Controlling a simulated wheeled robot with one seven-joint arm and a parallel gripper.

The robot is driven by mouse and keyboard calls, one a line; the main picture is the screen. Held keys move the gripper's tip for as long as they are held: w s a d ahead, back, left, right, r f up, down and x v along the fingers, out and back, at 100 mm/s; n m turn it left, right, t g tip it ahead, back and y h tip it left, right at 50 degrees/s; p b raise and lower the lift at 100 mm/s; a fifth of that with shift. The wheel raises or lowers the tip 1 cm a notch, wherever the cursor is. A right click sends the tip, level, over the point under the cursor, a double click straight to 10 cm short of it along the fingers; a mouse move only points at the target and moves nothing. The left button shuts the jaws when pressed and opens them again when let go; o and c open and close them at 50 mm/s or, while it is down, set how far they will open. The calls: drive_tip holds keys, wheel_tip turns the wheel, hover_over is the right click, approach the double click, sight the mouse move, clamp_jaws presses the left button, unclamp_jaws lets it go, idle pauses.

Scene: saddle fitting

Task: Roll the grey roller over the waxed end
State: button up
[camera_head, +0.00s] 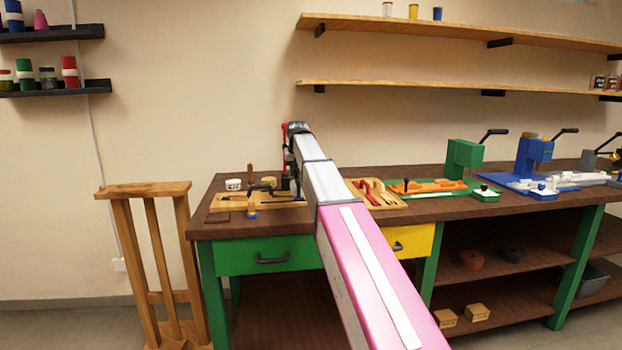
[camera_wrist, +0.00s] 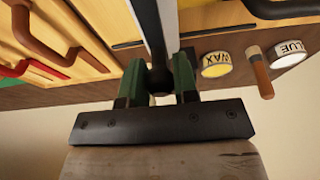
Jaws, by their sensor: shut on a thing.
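In the wrist view my gripper (camera_wrist: 160,90) has its two dark green fingers shut on a dark rounded piece (camera_wrist: 158,77). This looks like part of the grey roller, but its rolling part cannot be made out. A long pale strip runs up the picture from the fingers, and I cannot tell what it belongs to. In the head view my arm reaches over the left end of the bench and hides the gripper. The waxed end cannot be picked out in either view. The wax tin (camera_wrist: 215,65) stands beside the gripper.
The glue tin (camera_wrist: 288,54) and a wooden-handled tool (camera_wrist: 260,72) stand near the wax tin. A wooden tool tray (camera_head: 393,202) lies right of my arm. Green (camera_head: 465,158) and blue (camera_head: 533,155) presses stand farther right. A wooden stand (camera_head: 150,240) is left of the bench.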

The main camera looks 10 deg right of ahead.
drive_tip(key=shift+a, duration=4.85)
drive_tip(key=shift+o, duration=1.1)
drive_tip(key=shift+a, duration=0.25)
drive_tip(key=shift+o, duration=0.2)
drive_tip(key=o, duration=0.4)
drive_tip(key=shift+a, duration=0.15)
drive_tip(key=shift+o, duration=0.2)
